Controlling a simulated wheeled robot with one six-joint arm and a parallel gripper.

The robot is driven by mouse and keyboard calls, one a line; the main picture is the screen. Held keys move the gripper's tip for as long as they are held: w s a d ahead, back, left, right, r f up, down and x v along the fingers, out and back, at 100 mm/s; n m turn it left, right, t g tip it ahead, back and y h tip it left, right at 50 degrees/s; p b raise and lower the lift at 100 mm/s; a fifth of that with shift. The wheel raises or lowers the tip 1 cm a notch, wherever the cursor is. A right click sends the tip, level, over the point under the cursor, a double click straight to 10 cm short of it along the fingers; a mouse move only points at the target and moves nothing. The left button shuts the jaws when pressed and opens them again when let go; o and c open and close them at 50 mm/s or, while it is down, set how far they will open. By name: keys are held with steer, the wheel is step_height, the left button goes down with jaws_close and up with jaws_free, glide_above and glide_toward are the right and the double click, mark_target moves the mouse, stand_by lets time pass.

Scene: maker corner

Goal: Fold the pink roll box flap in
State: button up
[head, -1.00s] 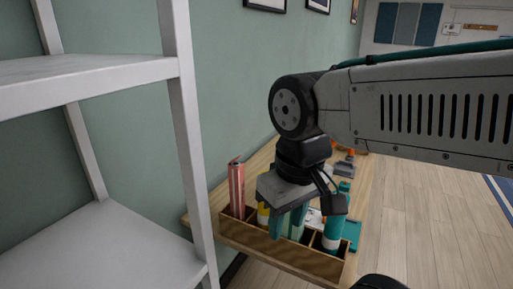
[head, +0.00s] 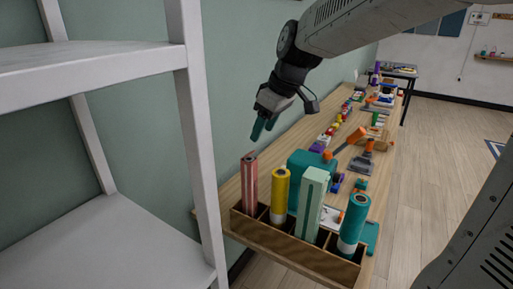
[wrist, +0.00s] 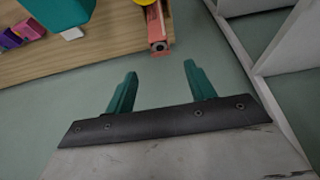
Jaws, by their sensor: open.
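The pink roll box (head: 249,184) stands upright in the left end compartment of a wooden divided holder (head: 290,250). In the wrist view the pink box (wrist: 157,27) shows at the top, end toward the camera. My gripper (head: 262,128) is open and empty above and slightly right of the pink box, apart from it. In the wrist view its two teal fingers (wrist: 158,82) are spread, with only wall between them.
A yellow roll (head: 279,195), a mint box (head: 310,204) and a teal roll (head: 353,223) stand in the other compartments. A teal case (head: 308,167) and many small items lie behind on the bench. A white shelf (head: 197,150) stands close at the left.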

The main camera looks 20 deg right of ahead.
mark_target(253, 152)
steer(key=x, duration=0.7)
steer(key=shift+w+f, duration=0.2)
steer(key=c, duration=1)
